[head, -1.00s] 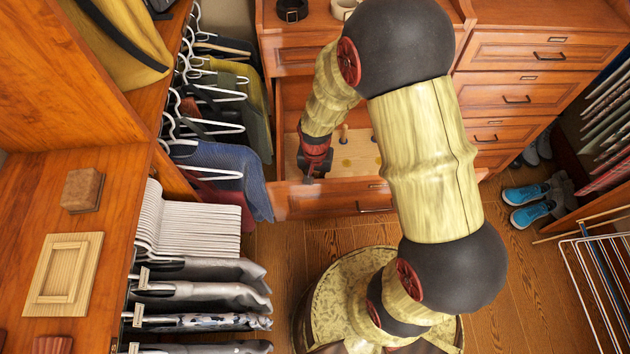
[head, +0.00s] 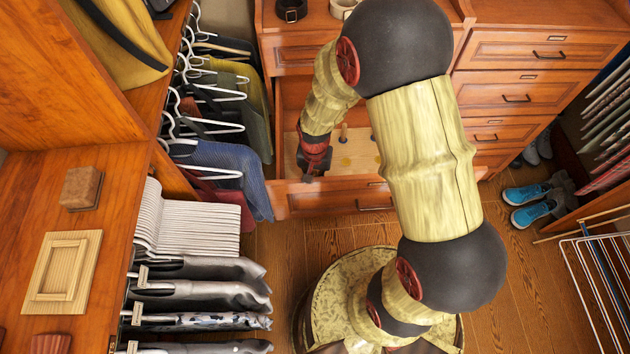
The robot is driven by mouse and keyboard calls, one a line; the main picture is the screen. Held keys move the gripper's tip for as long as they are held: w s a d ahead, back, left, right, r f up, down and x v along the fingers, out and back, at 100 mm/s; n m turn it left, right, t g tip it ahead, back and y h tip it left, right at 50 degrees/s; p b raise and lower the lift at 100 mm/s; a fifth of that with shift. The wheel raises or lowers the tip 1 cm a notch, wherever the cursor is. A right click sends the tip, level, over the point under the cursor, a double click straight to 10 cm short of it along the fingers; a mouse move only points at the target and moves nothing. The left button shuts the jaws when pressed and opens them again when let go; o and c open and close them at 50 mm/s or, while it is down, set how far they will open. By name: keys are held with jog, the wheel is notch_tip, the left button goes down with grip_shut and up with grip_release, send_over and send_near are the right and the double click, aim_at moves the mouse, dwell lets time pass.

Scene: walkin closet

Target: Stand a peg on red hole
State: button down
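My gripper (head: 308,176) reaches down into an open drawer (head: 332,203) of the wooden dresser, at the drawer's left front part. Its fingers are small and dark here, and I cannot tell whether they are open or shut or hold anything. A pale wooden board (head: 352,167) lies in the drawer to the right of the gripper. A small upright peg (head: 344,131) stands at the back of the board. A yellow round spot (head: 346,161) shows on the board. No red hole can be made out; my gripper and arm cover parts of the board.
Hanging clothes (head: 235,170) are close to the drawer's left side. A wooden counter (head: 110,235) at the left bears a brown block (head: 82,188) and a framed wooden panel (head: 62,272). Blue shoes (head: 528,205) and a drying rack (head: 600,275) are at the right.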

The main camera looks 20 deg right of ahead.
jog(key=shift+s+f, duration=0.65)
jog(key=shift+f, duration=0.25)
jog(key=c, duration=1.8)
grip_release()
jog(key=shift+o, duration=0.2)
jog(key=r, duration=0.9)
jog(key=w+r, duration=0.1)
jog(key=r, duration=0.3)
jog(key=shift+w+r, duration=0.1)
jog(key=shift+r, duration=0.3)
